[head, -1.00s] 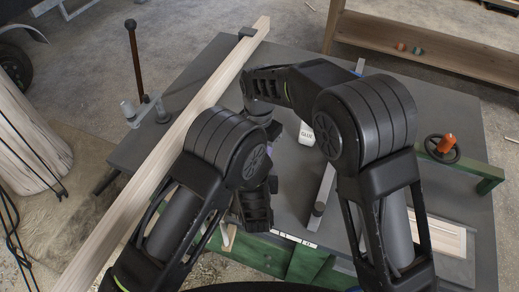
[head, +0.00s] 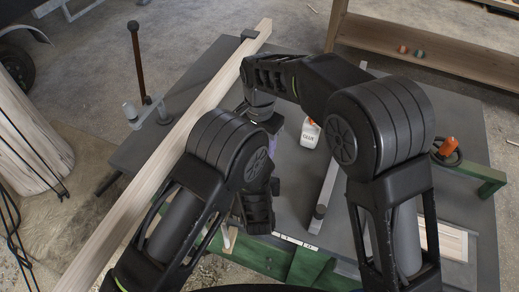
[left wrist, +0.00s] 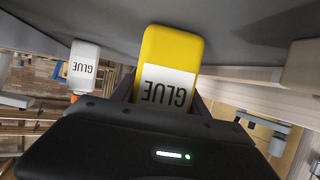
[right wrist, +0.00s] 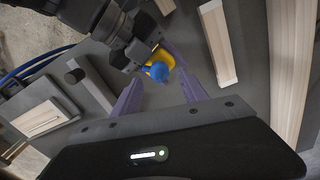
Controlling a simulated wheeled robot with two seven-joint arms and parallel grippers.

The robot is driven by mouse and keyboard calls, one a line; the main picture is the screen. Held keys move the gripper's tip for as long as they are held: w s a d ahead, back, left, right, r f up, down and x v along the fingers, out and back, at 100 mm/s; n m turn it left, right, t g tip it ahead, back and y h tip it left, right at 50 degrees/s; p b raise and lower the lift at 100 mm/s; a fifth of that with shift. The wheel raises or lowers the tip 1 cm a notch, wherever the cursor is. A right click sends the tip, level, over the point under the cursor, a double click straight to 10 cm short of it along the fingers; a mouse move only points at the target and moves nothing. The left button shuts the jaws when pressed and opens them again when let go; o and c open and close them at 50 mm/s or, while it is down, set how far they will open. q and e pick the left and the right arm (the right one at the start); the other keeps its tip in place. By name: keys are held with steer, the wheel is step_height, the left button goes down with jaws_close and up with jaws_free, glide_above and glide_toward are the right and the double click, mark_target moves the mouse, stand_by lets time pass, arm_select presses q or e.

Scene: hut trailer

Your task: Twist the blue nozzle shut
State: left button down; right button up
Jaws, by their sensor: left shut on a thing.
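The yellow glue bottle (left wrist: 170,48) stands between the fingers of my left gripper (left wrist: 162,98), which is shut on its body. In the right wrist view, the bottle (right wrist: 168,58) shows from above with its blue nozzle (right wrist: 158,71) pointing at the camera. My right gripper (right wrist: 155,68) is open, its purple fingers on either side of the nozzle in that picture. I cannot tell how close the fingertips are to the nozzle, nor whether it is turned shut. In the head view, my arms hide the yellow bottle and its nozzle.
A white glue bottle (head: 310,133) stands on the grey table (head: 462,218), also seen in the left wrist view (left wrist: 83,62). A long wooden beam (head: 130,203) lies along the table's left side. A green clamp bar (head: 482,176) and an orange-handled tool (head: 448,144) are at right.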

step_height(320, 180, up, 10)
stand_by(1.1)
steer(key=shift+d+r, duration=0.1)
steer(key=shift+w+d, duration=0.15)
steer(key=shift+d, duration=0.2)
steer(key=shift+c, duration=1.3)
steer(key=w+d+f+m+y, duration=0.1)
steer(key=d, duration=0.2)
steer(key=w+d+f+m+g+y, duration=0.1)
steer(key=d+f+m, duration=0.1)
steer(key=d, duration=0.2)
steer(key=w+d+f+m+g, duration=0.1)
steer(key=d+f, duration=0.1)
steer(key=d, duration=0.2)
steer(key=shift+w+d+y, duration=0.1)
steer(key=shift+d+y, duration=0.05)
steer(key=shift+y, duration=0.25)
jaws_close()
steer(key=shift+s+a+r+m+y, duration=0.15)
steer(key=shift+a+r+y, duration=0.1)
steer(key=shift+a+r, duration=0.15)
steer(key=shift+s+a+r+m+y, duration=0.15)
steer(key=shift+a+r+y, duration=0.1)
steer(key=shift+a, duration=0.25)
